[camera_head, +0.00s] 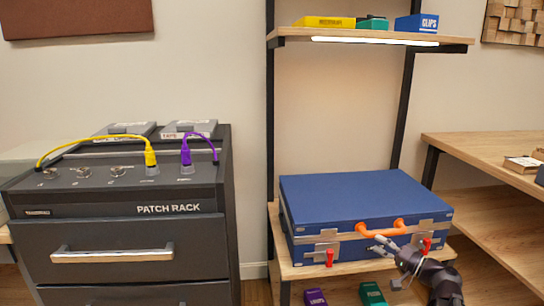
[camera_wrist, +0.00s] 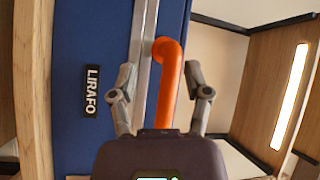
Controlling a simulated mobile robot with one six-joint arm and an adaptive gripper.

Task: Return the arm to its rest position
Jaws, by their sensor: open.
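My gripper (camera_head: 389,250) is in front of the blue case (camera_head: 360,190) at the lower right of the head view. In the wrist view, my gripper (camera_wrist: 162,82) is open, with one finger on each side of the case's orange handle (camera_wrist: 167,90). The handle also shows in the head view (camera_head: 383,229), just above the fingers. I cannot tell whether the fingers touch it. The case lies closed on a wooden shelf, with red tabs (camera_head: 330,258) at its front latches. My arm (camera_head: 436,278) reaches in from the lower right.
The patch rack (camera_head: 125,210) with yellow (camera_head: 100,137) and purple (camera_head: 186,152) cables stands at left. An upper shelf (camera_head: 370,35) holds small boxes. A wooden table (camera_head: 490,155) is at right. Green (camera_head: 372,293) and purple (camera_head: 315,297) items sit below the case.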

